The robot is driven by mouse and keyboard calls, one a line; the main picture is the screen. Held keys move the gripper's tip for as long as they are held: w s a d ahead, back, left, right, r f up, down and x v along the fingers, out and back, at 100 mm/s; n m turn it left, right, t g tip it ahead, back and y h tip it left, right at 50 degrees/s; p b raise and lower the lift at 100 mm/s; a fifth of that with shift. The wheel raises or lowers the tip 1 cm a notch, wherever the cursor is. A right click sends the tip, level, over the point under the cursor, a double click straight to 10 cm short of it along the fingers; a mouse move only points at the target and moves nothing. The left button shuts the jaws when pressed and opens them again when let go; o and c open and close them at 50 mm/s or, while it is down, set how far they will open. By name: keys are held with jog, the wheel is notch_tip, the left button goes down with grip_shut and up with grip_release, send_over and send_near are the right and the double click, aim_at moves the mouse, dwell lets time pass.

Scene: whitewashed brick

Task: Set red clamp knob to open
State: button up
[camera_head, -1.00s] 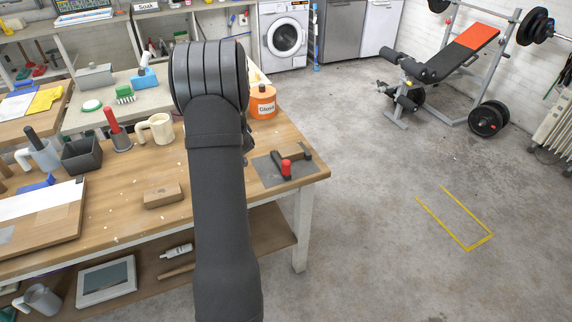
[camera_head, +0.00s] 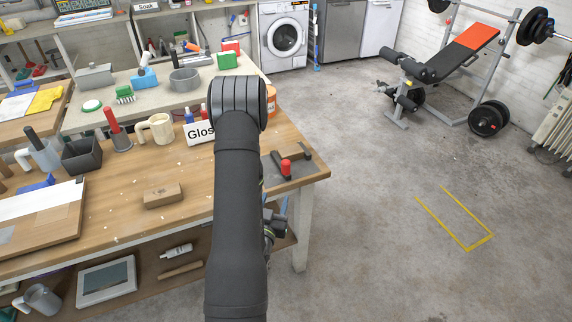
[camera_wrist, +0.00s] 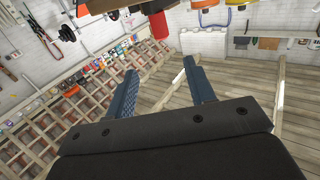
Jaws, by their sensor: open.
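The red clamp knob (camera_head: 286,167) stands on the dark clamp, on a grey plate (camera_head: 300,174) at the bench's right corner in the head view. The dark bar of the clamp (camera_head: 305,149) lies behind it. My gripper (camera_head: 272,230) shows partly beside my arm, in front of and below the bench edge, apart from the knob; its fingers are unclear there. In the wrist view my gripper (camera_wrist: 160,84) is open, with nothing between its two blue-grey fingers. A red cylinder (camera_wrist: 158,25) hangs at the top of that upside-down view; I cannot tell whether it is the knob.
The wooden bench (camera_head: 110,208) holds a wood block (camera_head: 163,196), a cream mug (camera_head: 156,129) and a dark bin (camera_head: 82,156). A "Gloss" sign (camera_head: 200,132) and an orange container (camera_head: 271,101) are partly hidden by my arm. The floor (camera_head: 370,210) right of the bench is clear.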

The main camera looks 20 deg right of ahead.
aim_at(285, 167)
jog(key=x, duration=1.7)
